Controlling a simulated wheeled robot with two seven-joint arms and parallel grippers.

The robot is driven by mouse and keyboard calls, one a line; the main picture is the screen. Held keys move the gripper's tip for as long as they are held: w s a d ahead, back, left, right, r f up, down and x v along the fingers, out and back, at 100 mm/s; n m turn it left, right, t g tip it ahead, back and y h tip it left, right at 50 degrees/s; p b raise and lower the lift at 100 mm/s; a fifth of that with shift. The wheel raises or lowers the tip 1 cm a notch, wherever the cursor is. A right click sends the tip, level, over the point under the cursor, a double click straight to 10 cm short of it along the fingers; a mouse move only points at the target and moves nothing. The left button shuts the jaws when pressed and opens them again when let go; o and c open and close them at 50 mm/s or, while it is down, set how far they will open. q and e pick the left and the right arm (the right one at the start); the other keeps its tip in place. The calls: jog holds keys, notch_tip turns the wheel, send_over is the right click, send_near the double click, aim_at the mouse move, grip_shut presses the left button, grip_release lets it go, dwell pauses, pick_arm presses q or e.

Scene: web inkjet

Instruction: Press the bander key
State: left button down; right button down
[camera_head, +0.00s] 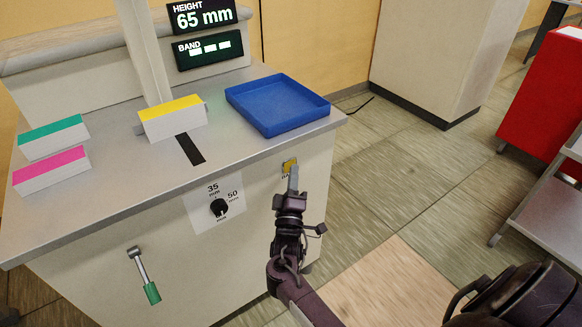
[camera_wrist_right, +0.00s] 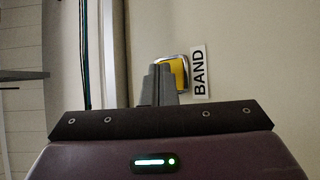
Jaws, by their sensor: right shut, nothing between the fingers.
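The bander key is a yellow square button (camera_head: 289,165) in a metal frame on the front of the cabinet, below the blue tray. In the right wrist view the yellow key (camera_wrist_right: 180,72) sits left of a label reading BAND (camera_wrist_right: 199,71). My right gripper (camera_head: 293,178) is shut and empty, its fingertips just in front of the key. In the wrist view the shut fingers (camera_wrist_right: 158,82) cover the key's left part. I cannot tell whether they touch it. My left gripper is not in view.
A blue tray (camera_head: 318,106), a yellow-topped stack (camera_head: 172,122), green-topped (camera_head: 53,143) and pink-topped (camera_head: 51,176) stacks are on the worktop. A knob (camera_head: 219,207) and a green-handled lever (camera_head: 144,276) are on the cabinet front. Displays read HEIGHT 65 mm (camera_head: 202,15) and BAND with bars (camera_head: 208,49).

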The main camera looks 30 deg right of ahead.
jog(key=shift+s+p, duration=0.65)
jog(key=shift+s, duration=0.2)
jog(key=s+p, duration=0.2)
jog(key=s, duration=0.1)
jog(key=s+p, duration=0.1)
jog(key=s, duration=0.1)
jog(key=shift+d, duration=0.25)
dwell(0.6)
